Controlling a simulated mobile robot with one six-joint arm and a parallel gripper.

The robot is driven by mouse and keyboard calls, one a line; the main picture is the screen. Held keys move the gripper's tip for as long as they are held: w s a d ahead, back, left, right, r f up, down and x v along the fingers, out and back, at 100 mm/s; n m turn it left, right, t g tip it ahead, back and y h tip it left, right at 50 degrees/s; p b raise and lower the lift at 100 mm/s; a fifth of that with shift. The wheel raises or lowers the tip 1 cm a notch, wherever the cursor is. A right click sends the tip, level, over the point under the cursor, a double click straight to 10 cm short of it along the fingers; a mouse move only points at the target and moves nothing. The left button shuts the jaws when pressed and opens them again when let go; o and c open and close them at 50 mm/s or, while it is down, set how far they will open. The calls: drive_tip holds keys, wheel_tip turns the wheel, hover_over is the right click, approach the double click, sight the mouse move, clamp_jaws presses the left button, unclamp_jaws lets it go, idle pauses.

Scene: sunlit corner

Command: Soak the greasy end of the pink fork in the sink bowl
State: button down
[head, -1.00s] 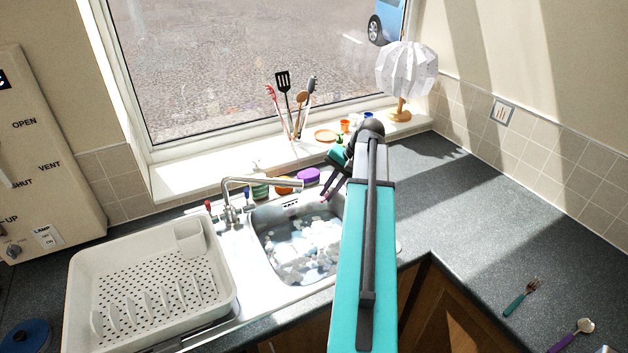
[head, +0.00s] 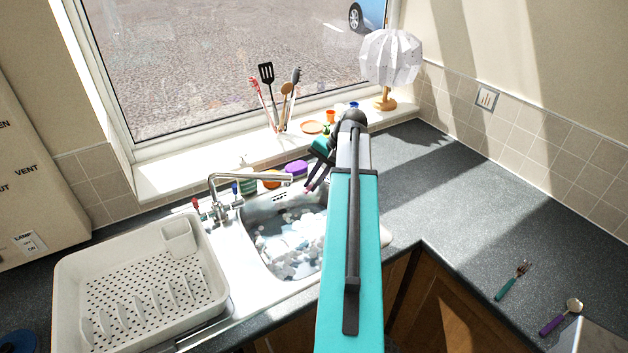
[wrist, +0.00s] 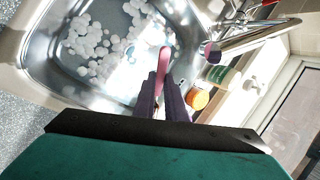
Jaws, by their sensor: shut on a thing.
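The steel sink bowl (head: 249,226) holds water with clumps of white foam. It also shows in the wrist view (wrist: 48,45), with foam toward its left. My gripper (head: 309,184) is over the back right part of the bowl, mostly behind my arm in the head view. In the wrist view my gripper (wrist: 163,92) is shut on the pink fork (wrist: 162,66). A smooth pink length sticks out past the fingertips over the bowl. I cannot make out tines or grease, nor whether its end touches the water.
The faucet (head: 240,182) reaches over the bowl's back edge, with an orange-capped jar (wrist: 197,99) and a green bottle (wrist: 219,75) nearby. A white dish rack (head: 140,290) stands left. A green-handled fork (head: 512,281) and purple-handled spoon (head: 560,317) lie on the right counter.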

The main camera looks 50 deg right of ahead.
wheel_tip(320, 180, down, 22)
drive_tip(key=b, duration=0.9)
drive_tip(key=shift+r, duration=0.15)
idle(1.5)
drive_tip(key=shift+s, duration=0.1)
idle(2.2)
wheel_tip(320, 180, up, 20)
drive_tip(key=p, duration=0.9)
idle(2.3)
